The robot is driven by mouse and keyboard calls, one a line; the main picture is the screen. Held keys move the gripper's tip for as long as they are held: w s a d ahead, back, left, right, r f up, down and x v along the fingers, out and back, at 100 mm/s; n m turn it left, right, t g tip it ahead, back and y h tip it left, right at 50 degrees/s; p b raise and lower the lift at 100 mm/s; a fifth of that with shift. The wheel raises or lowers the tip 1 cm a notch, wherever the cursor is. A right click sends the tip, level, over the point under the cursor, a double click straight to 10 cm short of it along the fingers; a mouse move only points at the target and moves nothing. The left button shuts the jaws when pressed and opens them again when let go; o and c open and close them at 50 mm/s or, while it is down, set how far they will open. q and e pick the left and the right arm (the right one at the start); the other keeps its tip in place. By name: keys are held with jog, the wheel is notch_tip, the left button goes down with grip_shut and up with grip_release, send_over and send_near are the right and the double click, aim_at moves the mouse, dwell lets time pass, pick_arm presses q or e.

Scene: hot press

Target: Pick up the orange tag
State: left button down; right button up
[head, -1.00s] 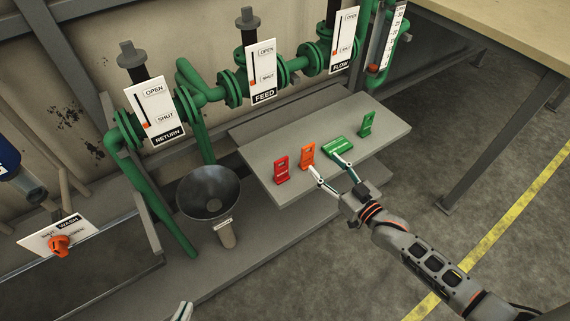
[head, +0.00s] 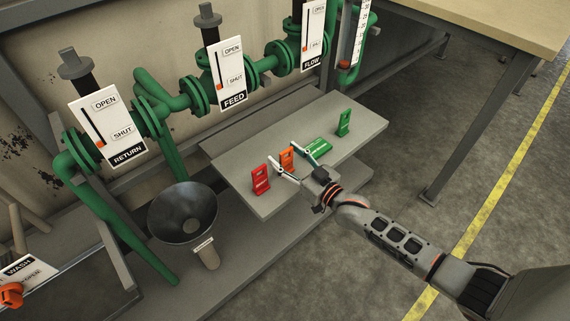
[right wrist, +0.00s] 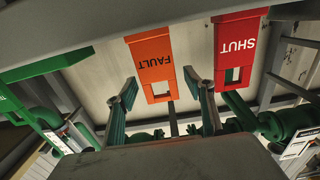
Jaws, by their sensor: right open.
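In the right wrist view the orange tag (right wrist: 152,60) reads FAULT upside down, and the red tag (right wrist: 238,48) reads SHUT. My right gripper (head: 290,157) is open at the orange tag, one finger towards each side of it. The right wrist view shows the open fingers (right wrist: 160,84) with the tag ahead, nearer the left finger. Contact cannot be told. My left gripper is out of view.
Another green tag (head: 344,121) stands towards the shelf's right end. A dark funnel (head: 184,212) stands left of the shelf. Green pipes with RETURN, FEED (head: 226,75) and FLOW plates run behind. A table (head: 500,25) stands at the right.

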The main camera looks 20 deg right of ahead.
jog(key=shift+w, duration=0.1)
jog(key=c, duration=1.2)
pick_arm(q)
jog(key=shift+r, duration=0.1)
